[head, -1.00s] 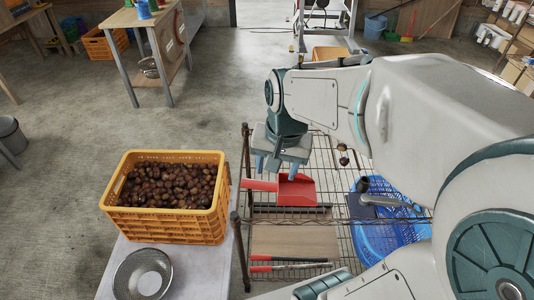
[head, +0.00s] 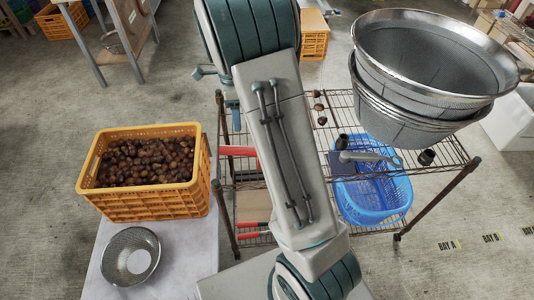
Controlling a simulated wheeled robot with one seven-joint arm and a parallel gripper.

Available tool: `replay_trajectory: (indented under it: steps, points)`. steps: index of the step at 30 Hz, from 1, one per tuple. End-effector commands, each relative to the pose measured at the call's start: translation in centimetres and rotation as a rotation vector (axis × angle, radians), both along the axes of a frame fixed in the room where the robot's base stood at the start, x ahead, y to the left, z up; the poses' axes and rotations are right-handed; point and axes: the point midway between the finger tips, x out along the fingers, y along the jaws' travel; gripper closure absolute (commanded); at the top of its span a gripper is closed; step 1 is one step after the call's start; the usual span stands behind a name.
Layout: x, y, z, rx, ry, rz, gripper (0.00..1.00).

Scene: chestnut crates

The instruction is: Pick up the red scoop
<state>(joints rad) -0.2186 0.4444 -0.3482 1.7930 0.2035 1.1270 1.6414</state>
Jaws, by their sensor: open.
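The red scoop (head: 238,151) lies on the top of the wire rack (head: 440,165). Only its red handle shows, left of my arm; the rest of it is hidden behind the arm. My gripper (head: 235,116) is mostly hidden behind my arm as well. One blue finger shows at the arm's left edge, above the scoop's handle in the picture and apart from it. The gripper is open, and I see nothing held in it.
An orange crate of chestnuts (head: 150,205) and a metal colander (head: 131,257) stand on a pale table at left. Nested metal sieves (head: 425,75) stand at right. A grey tool (head: 370,157) lies on the rack. A blue basket (head: 373,205) is lower down. Floor at far right is mostly clear.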

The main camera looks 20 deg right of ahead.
Motion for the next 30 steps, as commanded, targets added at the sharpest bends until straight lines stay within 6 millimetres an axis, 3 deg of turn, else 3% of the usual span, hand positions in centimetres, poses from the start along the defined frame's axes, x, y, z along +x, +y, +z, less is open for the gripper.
replay_trajectory:
  steps: [12, 20, 30]
  points:
    - [-1.2, 0.4, -7.1, -0.002, 0.005, -0.007, 0.46]
    - [-1.4, 0.5, -9.1, -0.003, 0.004, -0.007, 0.46]
    - [-1.5, 1.0, -13.4, -0.002, 0.004, -0.006, 0.46]
